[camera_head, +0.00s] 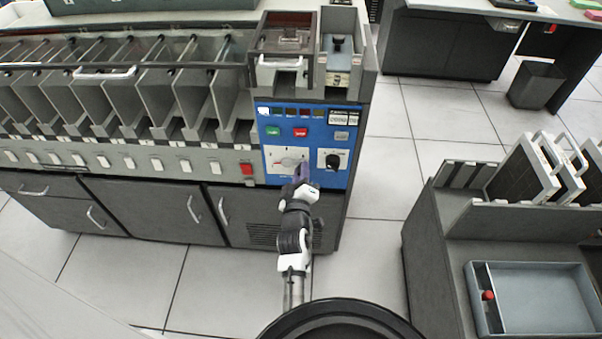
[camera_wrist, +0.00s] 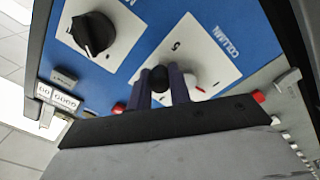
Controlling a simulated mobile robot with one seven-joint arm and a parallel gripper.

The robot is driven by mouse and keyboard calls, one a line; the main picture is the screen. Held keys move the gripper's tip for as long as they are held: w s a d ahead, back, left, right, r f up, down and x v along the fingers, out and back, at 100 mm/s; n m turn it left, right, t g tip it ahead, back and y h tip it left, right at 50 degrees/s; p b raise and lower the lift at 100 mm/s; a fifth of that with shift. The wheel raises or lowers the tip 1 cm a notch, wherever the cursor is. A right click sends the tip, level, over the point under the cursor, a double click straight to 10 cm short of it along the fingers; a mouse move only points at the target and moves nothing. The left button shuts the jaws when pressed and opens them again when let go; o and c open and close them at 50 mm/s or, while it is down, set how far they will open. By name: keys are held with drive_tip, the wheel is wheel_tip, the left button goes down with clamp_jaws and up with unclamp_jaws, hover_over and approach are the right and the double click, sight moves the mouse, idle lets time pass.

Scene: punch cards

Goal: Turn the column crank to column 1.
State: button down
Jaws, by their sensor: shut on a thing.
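The column crank's white dial plate (camera_head: 286,160) is on the blue control panel (camera_head: 310,116), partly hidden by my gripper (camera_head: 301,172). A white round part (camera_wrist: 193,86) shows beside the right finger. The rest of the dial and the crank's pointing are hidden by the fingers and palm, so I cannot read the column.
A black mode knob (camera_head: 332,161) on its own white plate is close to the right of the dial. A green button (camera_head: 272,132) and a red button (camera_head: 301,132) are above. Card pockets (camera_head: 120,98) line the left. Open floor (camera_head: 385,185) lies right of the machine.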

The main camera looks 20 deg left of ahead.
drive_tip(key=shift+a+r+n+p, duration=0.15)
drive_tip(key=shift+r+n+p, duration=0.25)
drive_tip(key=shift+n, duration=0.7)
drive_tip(key=shift+a+r+n+p, duration=0.2)
drive_tip(key=shift+r+n, duration=0.3)
drive_tip(key=shift+n, duration=0.6)
drive_tip(key=c, duration=1.3)
unclamp_jaws()
drive_tip(key=shift+s+d+f, duration=0.1)
drive_tip(key=shift+s, duration=0.05)
